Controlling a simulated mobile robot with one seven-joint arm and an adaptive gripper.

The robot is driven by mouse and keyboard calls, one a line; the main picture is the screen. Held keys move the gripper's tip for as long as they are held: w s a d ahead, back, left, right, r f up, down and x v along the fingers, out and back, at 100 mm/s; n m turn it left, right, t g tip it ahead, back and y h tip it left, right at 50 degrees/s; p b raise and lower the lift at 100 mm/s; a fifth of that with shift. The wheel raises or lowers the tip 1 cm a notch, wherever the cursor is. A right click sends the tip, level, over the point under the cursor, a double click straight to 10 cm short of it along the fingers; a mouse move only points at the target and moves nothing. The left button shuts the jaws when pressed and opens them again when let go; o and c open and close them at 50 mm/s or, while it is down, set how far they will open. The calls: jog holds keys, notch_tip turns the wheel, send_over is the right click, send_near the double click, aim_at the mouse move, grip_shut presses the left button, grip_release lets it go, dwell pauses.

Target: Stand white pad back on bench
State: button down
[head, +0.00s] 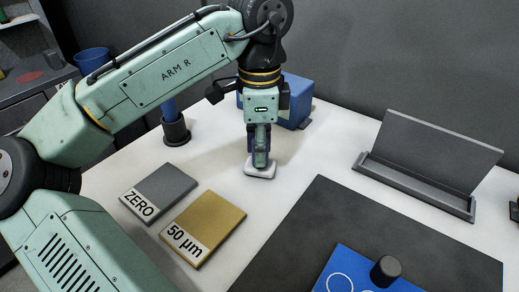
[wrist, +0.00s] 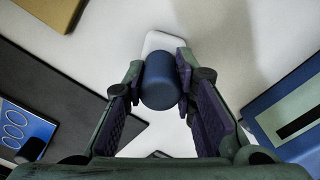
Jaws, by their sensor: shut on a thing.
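The white pad (head: 260,171) is a flat white block with a dark blue handle, low over the pale bench or resting on it near the back middle. I cannot tell whether its underside touches. My gripper (head: 260,153) points straight down above it, with its fingers closed around the handle. In the wrist view the round blue handle (wrist: 160,82) sits between the two fingers of my gripper (wrist: 162,88). A corner of the white pad (wrist: 163,42) shows beyond it; the rest is hidden.
A grey ZERO plate (head: 160,192) and a gold 50 µm plate (head: 205,228) lie front left. A dark mat (head: 320,225) with a blue panel (head: 340,272) lies front right. A blue box (head: 297,100), a dark round holder (head: 176,132) and a grey stand (head: 430,150) are behind.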

jog(key=shift+f, duration=0.15)
jog(key=c, duration=1.3)
grip_release()
notch_tip(320, 180, up, 8)
jog(key=p, duration=0.7)
jog(key=shift+p, duration=0.3)
jog(key=shift+r, duration=2.2)
